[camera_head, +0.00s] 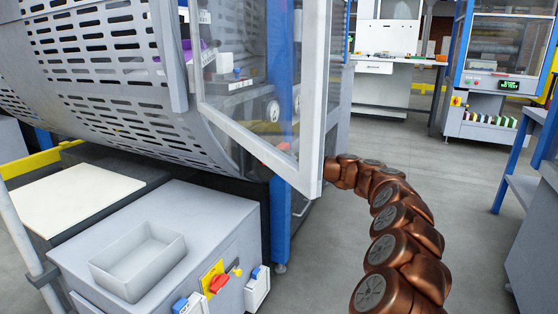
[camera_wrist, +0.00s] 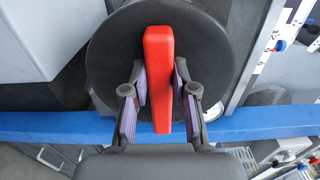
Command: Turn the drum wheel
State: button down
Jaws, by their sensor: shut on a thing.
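The drum wheel (camera_wrist: 208,50) is a round black disc in the wrist view, with a red bar handle (camera_wrist: 158,45) running across it, nearly upright. My gripper (camera_wrist: 160,85) has one finger on each side of the red bar and is shut on it. In the head view the large grey slotted drum (camera_head: 105,75) fills the upper left. My copper-coloured arm bends away behind the white-framed glass panel.
The glass panel (camera_head: 262,120) stands right beside my arm. A grey cabinet (camera_head: 190,225) with an open tray (camera_head: 140,262) and a red switch is at lower left. A blue beam (camera_wrist: 50,124) crosses below the wheel. Grey floor (camera_head: 465,200) is clear to the right.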

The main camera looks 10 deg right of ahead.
jog(key=shift+s+a, duration=0.15)
jog(key=shift+a, duration=0.3)
jog(key=c, duration=1.2)
grip_release()
jog(key=shift+o, duration=1.4)
jog(key=shift+d, duration=0.3)
jog(key=v, duration=1.2)
jog(key=shift+d, duration=0.1)
